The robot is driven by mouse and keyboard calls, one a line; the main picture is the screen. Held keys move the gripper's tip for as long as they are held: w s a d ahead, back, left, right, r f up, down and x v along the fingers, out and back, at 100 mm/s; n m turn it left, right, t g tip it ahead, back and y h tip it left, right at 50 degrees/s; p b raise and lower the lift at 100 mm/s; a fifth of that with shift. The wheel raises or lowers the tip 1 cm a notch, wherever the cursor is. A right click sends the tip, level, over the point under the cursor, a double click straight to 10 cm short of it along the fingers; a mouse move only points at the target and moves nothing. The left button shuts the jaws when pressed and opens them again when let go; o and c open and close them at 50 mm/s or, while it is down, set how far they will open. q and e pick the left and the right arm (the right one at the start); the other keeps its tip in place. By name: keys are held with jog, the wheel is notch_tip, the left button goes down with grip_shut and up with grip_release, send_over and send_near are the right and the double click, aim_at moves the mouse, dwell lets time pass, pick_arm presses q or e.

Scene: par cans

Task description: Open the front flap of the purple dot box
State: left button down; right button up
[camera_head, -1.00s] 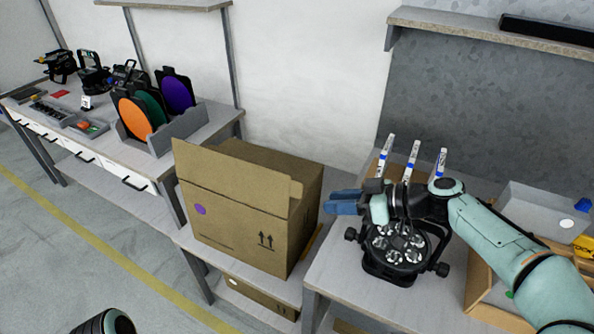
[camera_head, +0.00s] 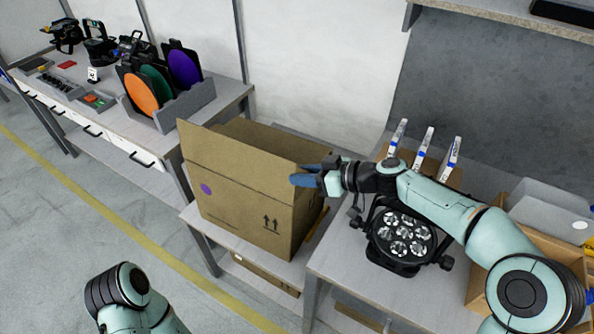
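The purple dot box (camera_head: 235,213) is a brown cardboard carton on a low grey shelf, with a purple dot (camera_head: 206,189) on its front and two up-arrows at lower right. Its front flap (camera_head: 235,160) stands up along the front top edge and hides much of the top behind it. My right gripper (camera_head: 303,177) has blue fingers pointing left at the flap's right end. I cannot tell whether they touch it, or whether a gap separates the fingers. My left arm shows at the bottom left, but its gripper is out of view.
A black lamp with several lenses (camera_head: 402,237) sits on the grey table right of the box, beneath my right arm. White upright strips (camera_head: 424,147) stand behind it. A rack (camera_head: 190,115) with coloured discs stands on the left bench. The floor in front is clear.

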jog(key=shift+x, duration=1.1)
grip_shut()
dwell(0.7)
